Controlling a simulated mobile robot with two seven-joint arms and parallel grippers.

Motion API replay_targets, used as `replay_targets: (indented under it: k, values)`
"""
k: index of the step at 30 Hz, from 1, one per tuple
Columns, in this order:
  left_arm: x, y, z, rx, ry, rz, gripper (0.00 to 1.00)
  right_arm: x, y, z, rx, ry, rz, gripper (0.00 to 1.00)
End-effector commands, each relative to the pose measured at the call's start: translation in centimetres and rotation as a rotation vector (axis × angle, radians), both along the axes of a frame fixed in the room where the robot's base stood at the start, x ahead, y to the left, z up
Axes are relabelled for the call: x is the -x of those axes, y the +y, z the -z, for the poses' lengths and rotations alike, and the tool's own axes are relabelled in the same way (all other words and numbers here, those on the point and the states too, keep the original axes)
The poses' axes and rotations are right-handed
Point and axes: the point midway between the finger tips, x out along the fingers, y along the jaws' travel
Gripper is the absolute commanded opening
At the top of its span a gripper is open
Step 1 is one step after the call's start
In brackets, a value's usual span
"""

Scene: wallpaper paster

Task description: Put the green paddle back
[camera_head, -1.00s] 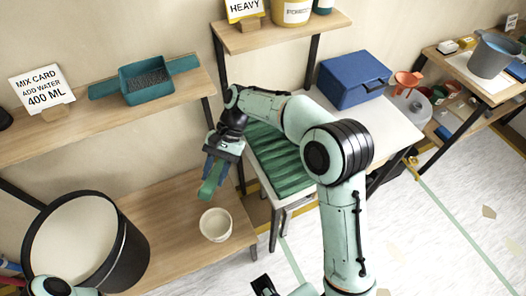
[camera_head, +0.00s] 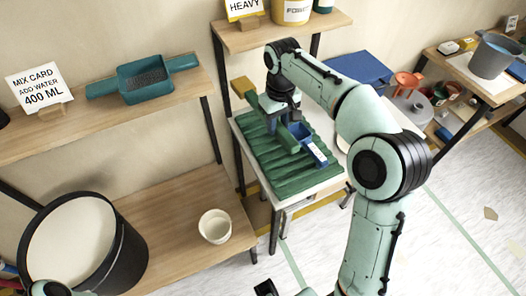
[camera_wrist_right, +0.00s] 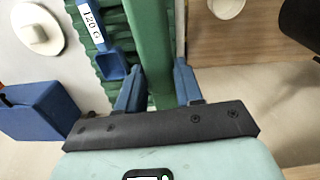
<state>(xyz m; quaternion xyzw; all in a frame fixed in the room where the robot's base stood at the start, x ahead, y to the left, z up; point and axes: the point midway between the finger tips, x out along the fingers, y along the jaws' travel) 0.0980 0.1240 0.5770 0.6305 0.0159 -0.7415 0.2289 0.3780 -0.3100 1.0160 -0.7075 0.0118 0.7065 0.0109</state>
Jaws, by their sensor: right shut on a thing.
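The green paddle (camera_wrist_right: 155,40) runs between the two blue fingers of my right gripper (camera_wrist_right: 157,88) in the right wrist view. In the head view my right gripper (camera_head: 288,118) is shut on the paddle (camera_head: 286,138), above the green ribbed rack (camera_head: 262,160) on the white table. The paddle slants from back left to front right. I cannot tell whether it touches the rack. A blue scoop labelled 120 G (camera_head: 314,150) lies on the rack close to the gripper; it also shows in the right wrist view (camera_wrist_right: 112,62).
A blue box (camera_head: 355,68) stands behind my right arm. A cream cup (camera_head: 215,226) sits on the low wooden shelf, near a large black bucket (camera_head: 112,245). A teal scoop (camera_head: 145,82) lies on the upper left shelf. The low shelf's middle is clear.

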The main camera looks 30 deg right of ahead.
Motion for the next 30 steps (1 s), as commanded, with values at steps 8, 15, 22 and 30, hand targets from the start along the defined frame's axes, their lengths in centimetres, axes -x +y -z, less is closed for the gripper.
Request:
replay_targets:
  k: [8,15,22,30]
  values:
    - [0.3,0.0,0.8,0.0,0.003,0.0,0.43,0.1,0.0,3.2,-0.001,0.007,0.001,0.0]
    - [0.7,0.0,2.0,-0.001,0.008,0.0,0.43,0.1,0.1,9.7,-0.001,0.007,0.0,0.0]
    - [0.8,0.0,2.4,0.0,0.01,0.0,0.43,0.0,0.0,13.8,-0.001,0.002,0.002,0.0]
    - [0.9,0.0,2.7,0.001,0.011,0.0,0.43,0.0,0.1,16.7,-0.002,0.004,0.001,0.0]
